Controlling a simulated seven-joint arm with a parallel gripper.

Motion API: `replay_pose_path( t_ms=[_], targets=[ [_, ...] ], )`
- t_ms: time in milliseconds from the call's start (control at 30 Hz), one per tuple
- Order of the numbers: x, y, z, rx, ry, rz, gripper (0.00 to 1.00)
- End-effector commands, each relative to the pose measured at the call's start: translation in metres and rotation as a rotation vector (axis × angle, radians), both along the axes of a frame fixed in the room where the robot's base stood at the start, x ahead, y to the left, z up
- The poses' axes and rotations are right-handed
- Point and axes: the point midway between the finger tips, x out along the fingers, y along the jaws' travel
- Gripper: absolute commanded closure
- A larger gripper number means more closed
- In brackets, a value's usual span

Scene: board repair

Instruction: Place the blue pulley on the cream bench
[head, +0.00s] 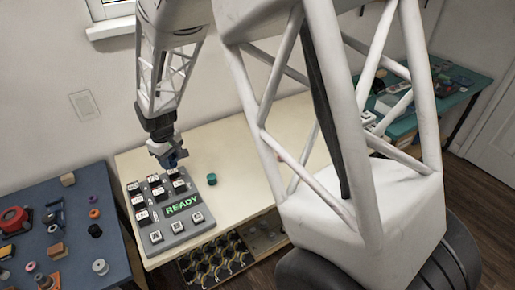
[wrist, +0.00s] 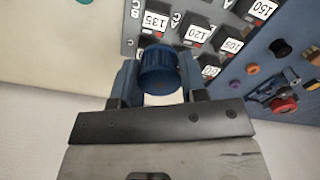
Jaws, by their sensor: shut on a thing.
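My gripper (head: 174,160) is shut on the blue pulley (wrist: 159,68), which sits between its two fingers in the wrist view. In the head view the pulley is a small dark blue shape at the fingertips, partly hidden by them. The gripper is over the far end of the grey keyed board, close above it; I cannot tell the exact gap. The cream bench (head: 235,150) stands under the board, with bare top to the right of it. The bare cream top also shows in the wrist view (wrist: 60,45).
The grey board (head: 182,224) has several numbered blocks and a green READY display. A green cylinder (head: 212,179) stands on the cream bench right of the board. A blue bench (head: 75,215) with several loose parts is at left, a teal bench (head: 455,90) at far right.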

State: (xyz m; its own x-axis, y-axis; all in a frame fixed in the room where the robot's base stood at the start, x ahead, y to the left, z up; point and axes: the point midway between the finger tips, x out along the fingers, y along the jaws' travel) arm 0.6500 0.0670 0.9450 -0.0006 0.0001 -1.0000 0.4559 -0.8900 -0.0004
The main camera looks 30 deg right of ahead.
Motion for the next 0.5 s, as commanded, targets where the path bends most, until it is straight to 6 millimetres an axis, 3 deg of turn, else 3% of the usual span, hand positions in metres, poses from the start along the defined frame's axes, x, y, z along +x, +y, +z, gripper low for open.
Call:
replay_pose_path(
  t_ms=[100, 500],
  targets=[
    [-0.016, -0.029, 0.0, 0.0, -0.001, -0.064, 0.85],
    [-0.079, -0.11, -0.005, 0.0, -0.001, -0.279, 0.85]
  ],
)
